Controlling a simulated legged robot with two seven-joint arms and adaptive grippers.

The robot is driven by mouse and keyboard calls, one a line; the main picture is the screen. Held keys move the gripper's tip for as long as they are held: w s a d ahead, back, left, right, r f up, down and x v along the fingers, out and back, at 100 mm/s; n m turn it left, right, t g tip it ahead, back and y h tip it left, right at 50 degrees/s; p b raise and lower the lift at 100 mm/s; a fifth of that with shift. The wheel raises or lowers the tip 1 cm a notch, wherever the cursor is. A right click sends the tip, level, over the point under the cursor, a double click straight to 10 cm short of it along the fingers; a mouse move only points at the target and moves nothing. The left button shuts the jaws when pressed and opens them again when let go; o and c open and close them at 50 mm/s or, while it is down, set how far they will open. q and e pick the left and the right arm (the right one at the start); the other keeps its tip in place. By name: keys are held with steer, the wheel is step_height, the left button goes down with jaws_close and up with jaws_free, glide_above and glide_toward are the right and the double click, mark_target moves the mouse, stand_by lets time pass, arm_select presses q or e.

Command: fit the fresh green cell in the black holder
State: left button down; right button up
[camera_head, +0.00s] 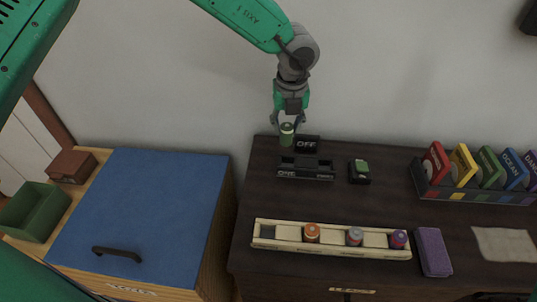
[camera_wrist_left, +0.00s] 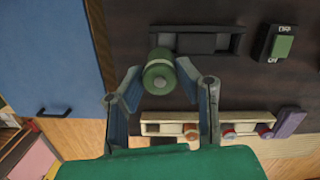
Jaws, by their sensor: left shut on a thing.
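My left gripper (camera_head: 288,122) is shut on the green cell (camera_head: 287,135), a short green cylinder with a pale band. In the left wrist view the cell (camera_wrist_left: 159,77) is between the two fingertips (camera_wrist_left: 162,88), with its round end facing the camera. The black holder (camera_head: 305,176), a low long block with dark recesses and pale lettering on its front, lies on the dark table just below the gripper in the head view. In the left wrist view the holder (camera_wrist_left: 236,43) is beyond the cell, which covers part of its left end. My right gripper is not in view.
A cream tray (camera_head: 283,243) with orange, grey and purple cells lies in front. Coloured cards fill a rack (camera_head: 470,194). A purple cloth (camera_head: 433,252) lies right.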

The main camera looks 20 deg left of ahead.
arm_select(q)
steer(key=shift+w+f, duration=0.2)
steer(key=shift+f, duration=0.15)
steer(key=f, duration=0.2)
steer(key=d+f, duration=0.1)
steer(key=f, duration=0.2)
steer(key=shift+w+d+f, duration=0.1)
steer(key=shift+d+f, duration=0.2)
steer(key=shift+f, duration=0.05)
steer(key=f, duration=0.1)
steer(key=a+f, duration=0.1)
steer(key=f, duration=0.1)
steer(key=shift+f, duration=0.15)
steer(key=shift+a+f, duration=0.15)
steer(key=shift+f, duration=0.1)
steer(key=c, duration=1.2)
jaws_free()
steer(key=shift+d, duration=0.2)
steer(key=shift+d+r, duration=0.1)
steer(key=shift+d, duration=0.1)
steer(key=shift+a+r, duration=0.1)
steer(key=r, duration=0.4)
steer(key=s+r, duration=0.1)
steer(key=r, duration=0.6)
steer(key=shift+s+d+r, duration=0.2)
steer(key=shift+d+r, duration=0.15)
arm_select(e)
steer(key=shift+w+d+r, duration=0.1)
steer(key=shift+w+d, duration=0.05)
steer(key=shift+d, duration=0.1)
